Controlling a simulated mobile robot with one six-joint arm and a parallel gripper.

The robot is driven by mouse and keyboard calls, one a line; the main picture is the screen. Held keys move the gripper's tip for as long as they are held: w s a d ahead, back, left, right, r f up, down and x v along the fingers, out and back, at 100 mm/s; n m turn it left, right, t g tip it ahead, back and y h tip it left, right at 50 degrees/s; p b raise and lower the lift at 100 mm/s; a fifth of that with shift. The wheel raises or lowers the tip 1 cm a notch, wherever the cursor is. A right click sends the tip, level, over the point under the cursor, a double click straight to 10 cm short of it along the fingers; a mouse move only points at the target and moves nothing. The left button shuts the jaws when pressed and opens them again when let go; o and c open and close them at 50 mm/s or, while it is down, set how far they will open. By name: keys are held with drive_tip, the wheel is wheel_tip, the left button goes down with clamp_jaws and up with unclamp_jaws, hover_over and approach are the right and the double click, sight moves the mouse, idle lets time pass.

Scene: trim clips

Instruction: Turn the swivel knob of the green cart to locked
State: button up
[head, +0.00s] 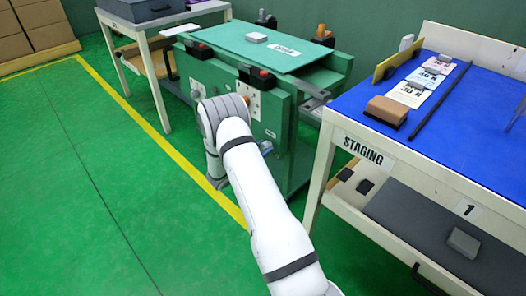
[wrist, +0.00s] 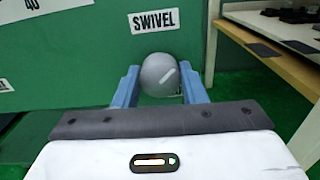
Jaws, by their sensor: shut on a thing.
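The green cart (head: 222,78) stands against the back wall, between two tables. In the wrist view, its green side panel (wrist: 75,60) carries a white label (wrist: 154,20) reading SWIVEL. In the head view my arm hides the knob, and only a bit of my gripper (head: 266,147) shows beside the cart's side.
A staging table (head: 362,150) with a blue top stands close on the right, holding a brown block (head: 386,111), cards and a black rod. Another table (head: 140,38) stands at the back left. The green floor (head: 70,180) on the left is clear.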

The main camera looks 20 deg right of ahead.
drive_tip(key=shift+a+f+m+b, duration=0.1)
drive_tip(key=shift+m+b, duration=1.1)
drive_tip(key=shift+m, duration=0.9)
drive_tip(key=shift+f+m+b, duration=0.1)
drive_tip(key=shift+m+b, duration=1.1)
drive_tip(key=shift+m, duration=0.9)
drive_tip(key=shift+r, duration=0.1)
drive_tip(key=o, duration=1)
drive_tip(key=p+v, duration=0.2)
drive_tip(key=v, duration=0.5)
drive_tip(key=shift+s+a, duration=0.15)
drive_tip(key=shift+a, duration=0.15)
